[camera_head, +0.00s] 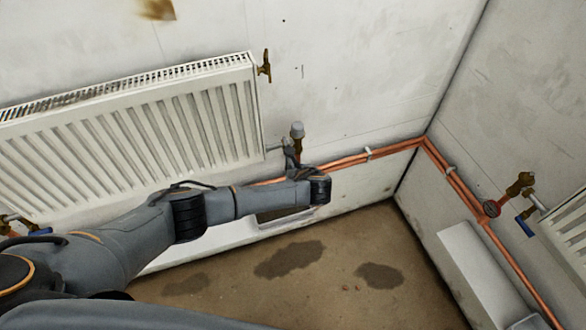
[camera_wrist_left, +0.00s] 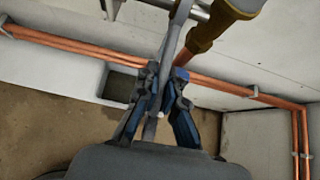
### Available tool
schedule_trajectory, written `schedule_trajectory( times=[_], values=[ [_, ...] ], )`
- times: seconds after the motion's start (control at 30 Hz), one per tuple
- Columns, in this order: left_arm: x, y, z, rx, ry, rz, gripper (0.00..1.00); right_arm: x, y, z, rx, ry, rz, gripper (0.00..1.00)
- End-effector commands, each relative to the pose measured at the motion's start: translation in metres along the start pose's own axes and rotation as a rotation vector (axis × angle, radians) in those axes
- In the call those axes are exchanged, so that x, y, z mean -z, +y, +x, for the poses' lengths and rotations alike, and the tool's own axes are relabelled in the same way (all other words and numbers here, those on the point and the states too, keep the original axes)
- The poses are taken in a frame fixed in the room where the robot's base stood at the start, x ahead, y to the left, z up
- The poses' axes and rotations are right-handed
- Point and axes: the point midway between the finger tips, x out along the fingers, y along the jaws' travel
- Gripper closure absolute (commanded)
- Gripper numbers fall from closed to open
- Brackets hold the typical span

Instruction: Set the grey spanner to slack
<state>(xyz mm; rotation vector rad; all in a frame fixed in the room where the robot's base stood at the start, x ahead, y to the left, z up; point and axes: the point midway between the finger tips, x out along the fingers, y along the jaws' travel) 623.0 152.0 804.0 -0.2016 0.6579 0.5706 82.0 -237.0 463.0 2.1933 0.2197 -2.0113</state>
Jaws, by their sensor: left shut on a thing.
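The grey spanner (camera_wrist_left: 177,30) shows in the left wrist view as a slim grey bar. It runs from the brass valve fitting (camera_wrist_left: 210,25) at the top down between my fingers. My left gripper (camera_wrist_left: 167,75) is shut on it, with its dark blue-grey fingers on either side. In the head view my left gripper (camera_head: 290,152) is at the lower right corner of the white radiator (camera_head: 150,135), just below the valve with the grey cap (camera_head: 297,130). The spanner is mostly hidden there by the gripper. My right gripper is not in view.
Copper pipes (camera_head: 385,152) run along the wall beside and behind my wrist and round the corner. Another radiator (camera_head: 570,235) with a brass valve (camera_head: 520,185) and blue handle (camera_head: 525,226) is at the right.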

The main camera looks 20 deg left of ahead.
Motion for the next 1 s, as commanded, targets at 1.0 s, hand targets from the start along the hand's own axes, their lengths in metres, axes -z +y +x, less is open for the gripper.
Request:
schedule_trajectory(
  times=[1.0],
  values=[
    [0.0004, -0.0007, -0.0043, 0.002, -0.015, 0.0, 0.68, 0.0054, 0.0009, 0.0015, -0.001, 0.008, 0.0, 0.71]
  ],
)
